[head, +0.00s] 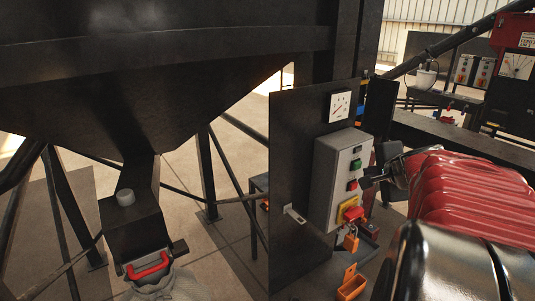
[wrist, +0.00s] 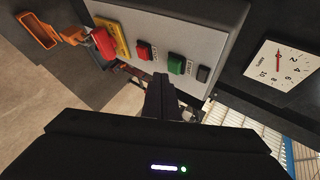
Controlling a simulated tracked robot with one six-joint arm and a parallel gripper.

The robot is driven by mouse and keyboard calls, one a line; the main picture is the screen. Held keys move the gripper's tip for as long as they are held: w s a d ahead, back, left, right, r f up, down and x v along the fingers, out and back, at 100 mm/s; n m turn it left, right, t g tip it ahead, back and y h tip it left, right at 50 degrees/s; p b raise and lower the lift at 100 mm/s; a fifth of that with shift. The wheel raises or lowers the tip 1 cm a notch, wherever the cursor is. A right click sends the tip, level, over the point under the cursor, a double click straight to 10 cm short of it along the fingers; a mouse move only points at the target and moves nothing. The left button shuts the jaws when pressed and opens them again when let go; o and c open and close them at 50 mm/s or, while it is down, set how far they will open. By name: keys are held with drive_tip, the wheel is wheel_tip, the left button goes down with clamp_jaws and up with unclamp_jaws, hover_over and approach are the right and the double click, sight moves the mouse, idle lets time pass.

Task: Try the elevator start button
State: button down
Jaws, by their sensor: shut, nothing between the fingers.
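A grey control box (head: 327,180) is mounted on a dark upright panel; it also shows across the top of the wrist view (wrist: 190,35). Its face carries a green button (head: 356,163), (wrist: 176,64) and a red button (head: 352,185), (wrist: 146,50). A small black element (wrist: 203,74) sits beyond the green one. The labels are too small to read. My gripper (head: 366,182) is shut and empty, its fingertips (wrist: 160,78) close in front of the box face, by the red and green buttons. I cannot tell whether they touch.
A yellow plate (head: 351,201) with a red knob and an orange padlock (head: 351,242) are low on the box. A white dial gauge (head: 340,105) is above it. A dark hopper (head: 150,85) with a red-handled outlet fills the left. Floor shows between the legs.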

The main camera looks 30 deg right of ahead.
drive_tip(key=shift+w, duration=0.1)
drive_tip(key=shift+w, duration=0.35)
drive_tip(key=shift+w+a, duration=0.1)
drive_tip(key=shift+w, duration=0.3)
idle(1.2)
drive_tip(key=shift+s, duration=0.85)
drive_tip(key=shift+s, duration=0.1)
drive_tip(key=s, duration=0.4)
drive_tip(key=shift+s+d, duration=0.35)
drive_tip(key=shift+s, duration=0.05)
idle(0.8)
